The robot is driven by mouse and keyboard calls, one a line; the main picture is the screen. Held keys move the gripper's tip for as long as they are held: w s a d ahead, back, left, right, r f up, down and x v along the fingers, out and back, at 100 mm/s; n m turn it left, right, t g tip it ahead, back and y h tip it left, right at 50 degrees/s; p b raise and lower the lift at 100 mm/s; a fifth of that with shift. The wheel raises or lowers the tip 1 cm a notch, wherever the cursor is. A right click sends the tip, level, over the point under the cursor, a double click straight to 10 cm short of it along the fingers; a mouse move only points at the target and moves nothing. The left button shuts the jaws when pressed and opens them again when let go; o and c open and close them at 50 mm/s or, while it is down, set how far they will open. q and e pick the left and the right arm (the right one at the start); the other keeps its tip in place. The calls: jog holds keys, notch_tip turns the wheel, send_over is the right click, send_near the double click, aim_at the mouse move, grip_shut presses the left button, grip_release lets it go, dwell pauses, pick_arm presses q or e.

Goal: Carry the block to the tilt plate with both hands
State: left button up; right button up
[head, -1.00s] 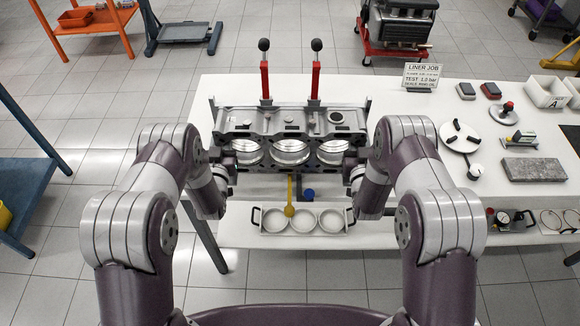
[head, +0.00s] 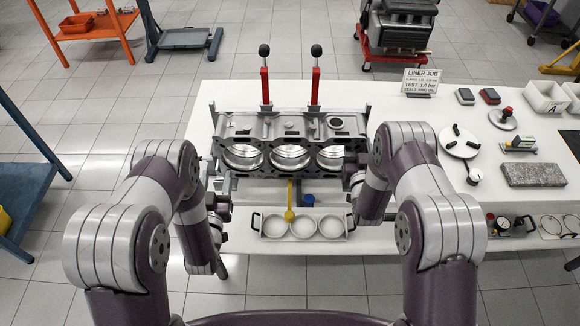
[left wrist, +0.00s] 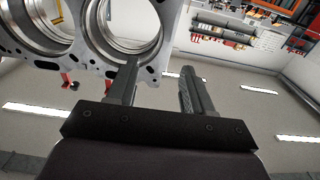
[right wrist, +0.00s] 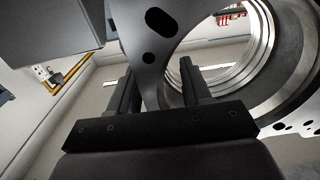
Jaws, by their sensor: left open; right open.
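The grey engine block (head: 262,126) sits on the table between a pair of uprights, its three bright bores facing me. My left gripper (head: 224,217) is open and empty, in front of and below the block's left end. In the left wrist view the block (left wrist: 88,48) lies beyond its spread fingers (left wrist: 158,72). My right gripper (head: 350,168) is at the block's right end. In the right wrist view its fingers (right wrist: 160,72) are open on either side of a flange of the block (right wrist: 155,52). I cannot clearly tell the tilt plate from the support under the block.
Two red levers with black knobs (head: 265,78) stand behind the block.

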jog(key=s, duration=1.2)
jog(key=shift+a, duration=0.1)
